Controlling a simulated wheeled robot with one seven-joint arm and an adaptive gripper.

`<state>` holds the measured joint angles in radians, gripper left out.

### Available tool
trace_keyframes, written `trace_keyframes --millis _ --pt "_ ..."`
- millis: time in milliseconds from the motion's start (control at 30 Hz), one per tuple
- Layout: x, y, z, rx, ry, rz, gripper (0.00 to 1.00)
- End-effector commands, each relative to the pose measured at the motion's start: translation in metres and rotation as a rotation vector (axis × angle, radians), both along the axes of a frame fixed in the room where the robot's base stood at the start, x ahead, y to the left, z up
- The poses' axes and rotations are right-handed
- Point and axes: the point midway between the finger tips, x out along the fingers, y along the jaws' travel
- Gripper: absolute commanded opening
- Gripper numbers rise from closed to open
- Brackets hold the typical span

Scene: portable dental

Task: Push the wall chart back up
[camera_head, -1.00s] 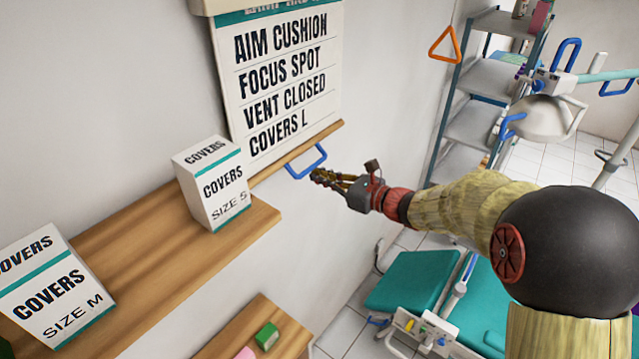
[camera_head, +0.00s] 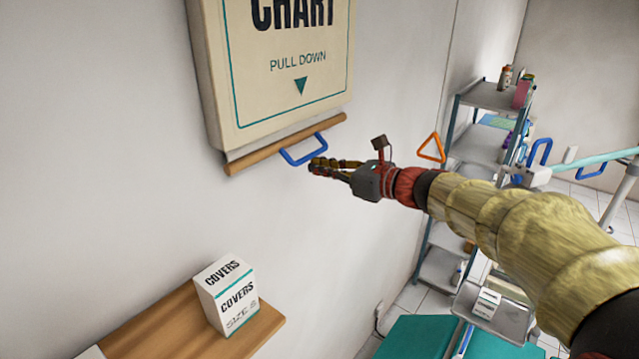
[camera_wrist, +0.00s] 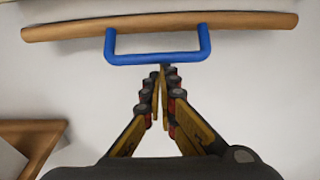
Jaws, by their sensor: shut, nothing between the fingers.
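The wall chart's cream case (camera_head: 285,65) hangs on the wall and reads "CHART" and "PULL DOWN" with a teal arrow. Its wooden bar (camera_head: 250,158) sits right at the case's lower edge, with no printed sheet showing between them. A blue handle (camera_head: 303,151) hangs from the bar. My gripper (camera_head: 314,166) is shut and empty, its fingertips just below the blue handle. In the wrist view the bar (camera_wrist: 240,22) and the handle (camera_wrist: 158,58) are ahead, and the fingertips meet at the handle's lower edge; I cannot tell whether they touch.
A wooden shelf (camera_head: 180,325) below holds a white "COVERS" box (camera_head: 228,295). An orange triangle handle (camera_head: 431,149) and a metal shelf rack (camera_head: 490,97) are to the right. The wall around the handle is clear.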

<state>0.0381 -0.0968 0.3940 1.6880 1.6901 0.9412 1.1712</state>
Motion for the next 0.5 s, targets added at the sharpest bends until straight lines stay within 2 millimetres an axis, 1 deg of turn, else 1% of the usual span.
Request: trace_keyframes --millis 33,133,300,500 --pt "0.000 0.000 0.013 0.001 -0.004 0.000 0.00" --pt "0.000 0.000 0.023 0.000 -0.003 0.000 0.00" --pt "0.000 0.000 0.030 0.000 -0.002 0.000 0.00" --pt "0.000 0.000 0.032 0.000 -0.003 0.000 0.00"
